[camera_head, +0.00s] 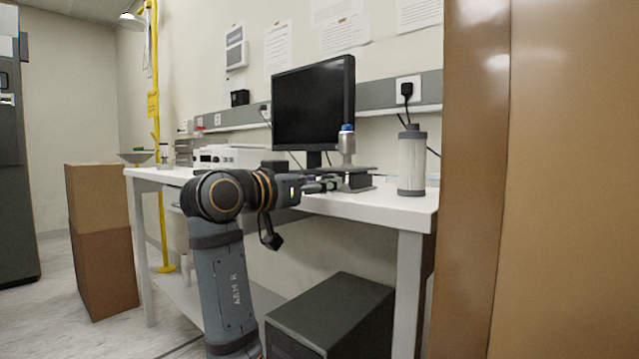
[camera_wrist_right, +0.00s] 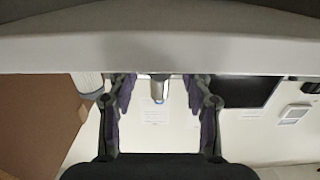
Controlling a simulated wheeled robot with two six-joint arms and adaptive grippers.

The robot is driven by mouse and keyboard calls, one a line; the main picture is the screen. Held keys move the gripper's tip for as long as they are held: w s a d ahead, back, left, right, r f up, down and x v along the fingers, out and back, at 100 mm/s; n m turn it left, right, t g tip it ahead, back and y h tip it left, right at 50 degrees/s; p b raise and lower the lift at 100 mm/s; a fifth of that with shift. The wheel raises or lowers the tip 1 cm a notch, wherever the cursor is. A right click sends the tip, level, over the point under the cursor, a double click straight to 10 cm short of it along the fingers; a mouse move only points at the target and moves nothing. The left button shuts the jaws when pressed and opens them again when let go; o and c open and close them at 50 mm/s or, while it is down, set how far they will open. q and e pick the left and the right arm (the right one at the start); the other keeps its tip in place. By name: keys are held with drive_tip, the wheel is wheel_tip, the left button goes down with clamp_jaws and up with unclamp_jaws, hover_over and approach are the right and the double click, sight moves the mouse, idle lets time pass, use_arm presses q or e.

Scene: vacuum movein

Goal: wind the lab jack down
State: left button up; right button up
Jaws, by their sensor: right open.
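The lab jack (camera_head: 357,182) stands on the white bench, with a dark top plate and a dark base. A metal bottle with a blue cap (camera_head: 347,146) stands upright on it. My right gripper (camera_head: 326,184) is in front of the bench top, just left of the jack's body in the head view; I cannot tell whether it touches. In the wrist view, which is upside down, my right gripper (camera_wrist_right: 160,112) has its fingers wide apart with nothing between them. The bottle (camera_wrist_right: 158,88) shows beyond, between the fingers. The jack's knob cannot be made out. My left gripper is out of view.
The bench (camera_head: 400,208) carries a monitor (camera_head: 312,103), a white canister (camera_head: 412,162) right of the jack and a white instrument (camera_head: 228,157). A dark box (camera_head: 335,312) is under the bench. A brown panel (camera_head: 560,180) blocks the right side. Cartons (camera_head: 100,240) stand left.

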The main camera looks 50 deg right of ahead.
drive_tip(key=shift+d, duration=0.3)
clamp_jaws()
drive_tip(key=shift+r+p, duration=0.15)
drive_tip(key=shift+p, duration=0.2)
drive_tip(key=shift+r+n+p, duration=0.1)
drive_tip(key=shift+n+p, duration=1)
drive_tip(key=shift+n, duration=0.1)
drive_tip(key=shift+f+n, duration=0.25)
drive_tip(key=shift+n, duration=0.05)
